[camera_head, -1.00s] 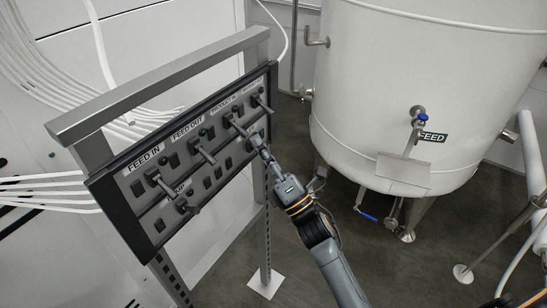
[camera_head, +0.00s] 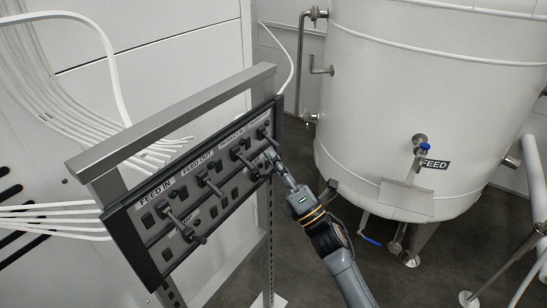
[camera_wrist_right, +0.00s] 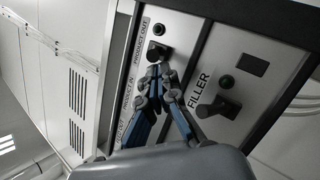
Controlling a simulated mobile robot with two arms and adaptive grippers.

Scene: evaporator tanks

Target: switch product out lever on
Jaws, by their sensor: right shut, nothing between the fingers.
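The control panel (camera_head: 196,238) is dark, with a row of levers on its upper part. The product out lever (camera_head: 264,134) is at the far right of that row. In the right wrist view the product out lever (camera_wrist_right: 156,53) is a dark knob beside the "PRODUCT OUT" label and a small round lamp (camera_wrist_right: 158,29). My right gripper (camera_head: 270,154) is shut and empty, its tips just below this lever. In the wrist view the closed fingertips (camera_wrist_right: 159,70) are close to the knob; I cannot tell whether they touch. My left gripper is out of view.
The product in lever (camera_head: 240,154), feed out lever (camera_head: 210,184) and feed in lever (camera_head: 170,216) are to the left. A metal frame bar (camera_head: 170,121) runs above the panel. A white feed tank (camera_head: 400,110) stands behind right.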

